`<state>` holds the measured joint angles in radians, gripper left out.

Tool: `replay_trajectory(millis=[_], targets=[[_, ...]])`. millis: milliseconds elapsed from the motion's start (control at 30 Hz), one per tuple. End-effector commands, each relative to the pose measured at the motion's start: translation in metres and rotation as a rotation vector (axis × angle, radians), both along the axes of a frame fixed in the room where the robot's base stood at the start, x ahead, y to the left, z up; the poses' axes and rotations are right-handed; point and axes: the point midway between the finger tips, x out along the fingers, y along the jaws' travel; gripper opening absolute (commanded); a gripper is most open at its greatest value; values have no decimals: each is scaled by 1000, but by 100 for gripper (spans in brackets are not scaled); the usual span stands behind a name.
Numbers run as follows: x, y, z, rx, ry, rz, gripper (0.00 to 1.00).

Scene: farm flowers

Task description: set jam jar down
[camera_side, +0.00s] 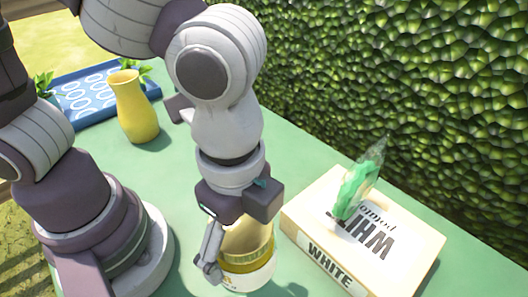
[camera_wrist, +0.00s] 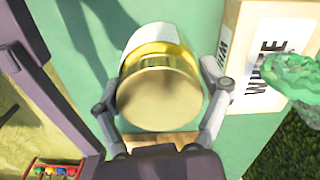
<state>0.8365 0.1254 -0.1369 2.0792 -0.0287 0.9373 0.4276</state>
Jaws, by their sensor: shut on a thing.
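The jam jar (camera_side: 246,262) has a gold lid and a pale label with a yellow band. In the wrist view the jar (camera_wrist: 158,92) shows lid first, between the two fingers. My gripper (camera_side: 232,256) is shut on it, with one finger on each side (camera_wrist: 160,108). The jar is low over the green table, left of the white box. I cannot tell whether its base touches the table, as its lower edge is close to the surface and partly hidden.
A box marked WHITE (camera_side: 365,235) lies close on the right, with a green wrapped item (camera_side: 358,188) on top. A yellow vase (camera_side: 134,108) and a blue patterned tray (camera_side: 85,98) stand at the back left. A hedge (camera_side: 420,90) borders the table (camera_side: 300,170).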

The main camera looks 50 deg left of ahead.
Motion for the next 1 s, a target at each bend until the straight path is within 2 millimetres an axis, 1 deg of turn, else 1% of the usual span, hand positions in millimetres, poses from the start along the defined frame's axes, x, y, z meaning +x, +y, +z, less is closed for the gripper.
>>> replay_trajectory(millis=[67,133,167,267,367,400,467,500,567,600,700,800,900,1000], targets=[[9,7,6,-2,-2,49,36],[23,20,6,0,-1,127,36],[30,28,6,0,-1,171,36],[55,61,4,1,0,339,36],[74,101,1,1,0,527,36],[79,120,0,1,0,607,36],[84,149,-1,1,0,732,36],[85,169,-2,1,1,817,36],[82,200,-4,1,1,947,36],[78,219,-4,1,0,1030,36],[62,261,-7,1,0,1221,36],[43,291,-8,1,0,1374,36],[28,309,-9,1,-1,1473,36],[20,317,-12,0,0,1524,36]])
